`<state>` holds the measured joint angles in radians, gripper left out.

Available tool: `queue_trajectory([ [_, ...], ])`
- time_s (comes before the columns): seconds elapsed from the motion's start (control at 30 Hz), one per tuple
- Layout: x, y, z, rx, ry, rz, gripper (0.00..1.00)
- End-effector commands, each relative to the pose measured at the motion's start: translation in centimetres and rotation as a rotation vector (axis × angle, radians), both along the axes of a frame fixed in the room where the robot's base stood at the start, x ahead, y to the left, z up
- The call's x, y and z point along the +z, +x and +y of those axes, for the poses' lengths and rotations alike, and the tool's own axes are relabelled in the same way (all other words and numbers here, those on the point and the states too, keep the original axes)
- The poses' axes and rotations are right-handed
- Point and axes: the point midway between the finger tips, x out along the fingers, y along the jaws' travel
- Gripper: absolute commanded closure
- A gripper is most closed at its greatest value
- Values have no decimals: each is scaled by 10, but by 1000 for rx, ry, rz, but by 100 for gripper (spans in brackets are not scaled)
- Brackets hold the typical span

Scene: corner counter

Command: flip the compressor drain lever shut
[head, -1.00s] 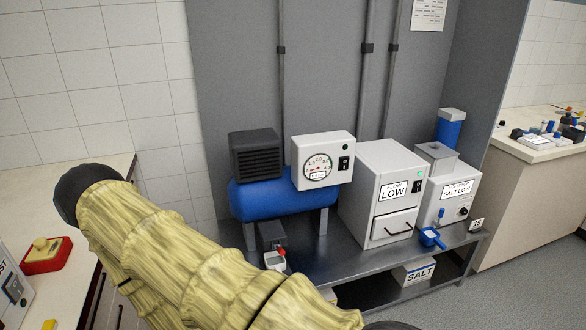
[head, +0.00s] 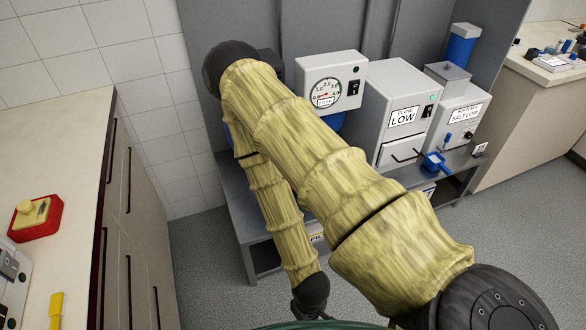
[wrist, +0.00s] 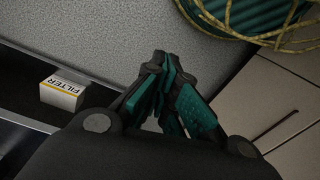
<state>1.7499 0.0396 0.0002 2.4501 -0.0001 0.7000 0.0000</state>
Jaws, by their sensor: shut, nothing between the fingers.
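The compressor's blue tank (head: 338,121) stands on the bench, mostly behind my arm in the head view. Its white gauge panel (head: 331,80) is clear above it. The drain lever is not visible now; my arm covers the area below the tank. My gripper (wrist: 166,62) is shut and empty in the wrist view, its dark and green fingers together, over grey floor and apart from the compressor. In the head view my wrist hangs low in front of the bench, with the fingers barely visible.
A white FILTER box (wrist: 62,92) sits on the dark lower shelf. The FLOW LOW unit (head: 400,112) and blue scoop (head: 434,163) are right of the compressor. A counter (head: 60,130) is left.

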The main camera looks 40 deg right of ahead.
Motion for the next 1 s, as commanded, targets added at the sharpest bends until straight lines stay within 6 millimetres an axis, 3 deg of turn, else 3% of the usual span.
queue_trajectory([
  [0.23, 1, 9, -3, 1, -6, -7, 100],
  [0.37, 7, 45, -18, 3, -34, -33, 100],
  [0.47, 19, 91, -37, 5, -66, -60, 100],
  [0.67, 64, 196, -80, -10, -131, -120, 100],
  [0.8, 112, 266, -110, -26, -164, -161, 100],
  [1.0, 191, 346, -146, -56, -192, -213, 100],
])
